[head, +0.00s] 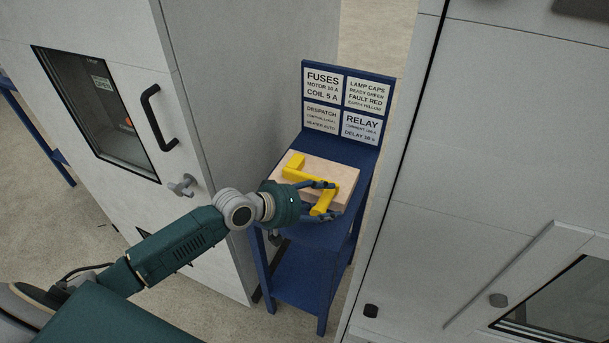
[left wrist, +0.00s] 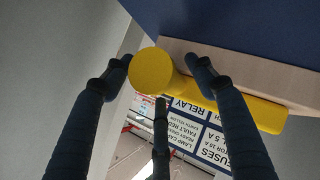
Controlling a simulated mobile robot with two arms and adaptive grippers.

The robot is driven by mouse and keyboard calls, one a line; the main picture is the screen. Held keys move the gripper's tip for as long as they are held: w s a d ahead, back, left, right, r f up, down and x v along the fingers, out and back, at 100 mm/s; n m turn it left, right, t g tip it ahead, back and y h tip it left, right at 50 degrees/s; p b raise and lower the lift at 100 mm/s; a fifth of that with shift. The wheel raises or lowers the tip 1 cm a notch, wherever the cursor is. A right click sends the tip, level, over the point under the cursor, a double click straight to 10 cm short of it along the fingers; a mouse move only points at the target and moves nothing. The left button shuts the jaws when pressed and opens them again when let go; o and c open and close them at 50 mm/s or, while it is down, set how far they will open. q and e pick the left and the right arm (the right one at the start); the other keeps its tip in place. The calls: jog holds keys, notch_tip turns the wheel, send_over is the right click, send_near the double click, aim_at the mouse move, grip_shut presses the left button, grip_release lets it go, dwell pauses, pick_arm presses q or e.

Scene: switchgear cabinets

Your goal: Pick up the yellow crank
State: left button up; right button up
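The yellow crank (head: 297,173) lies on a pale block (head: 343,174) on top of a blue stand. My left gripper (head: 330,199) reaches in from the left, with its fingers on both sides of the crank's near end. In the left wrist view, the crank's round yellow end (left wrist: 150,71) sits between the spread fingertips of my left gripper (left wrist: 160,68). A small gap shows on each side, so the gripper looks open. A third finger is below the round end. My right gripper is not in view.
The blue stand (head: 290,281) has a back panel with label cards (head: 323,87). A grey cabinet with a black handle (head: 158,117) stands close on the left. Another grey cabinet (head: 470,190) stands on the right. Bare floor (head: 375,40) shows behind the stand.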

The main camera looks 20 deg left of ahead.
pick_arm(q)
grip_shut()
jog(key=shift+w+r, duration=0.2)
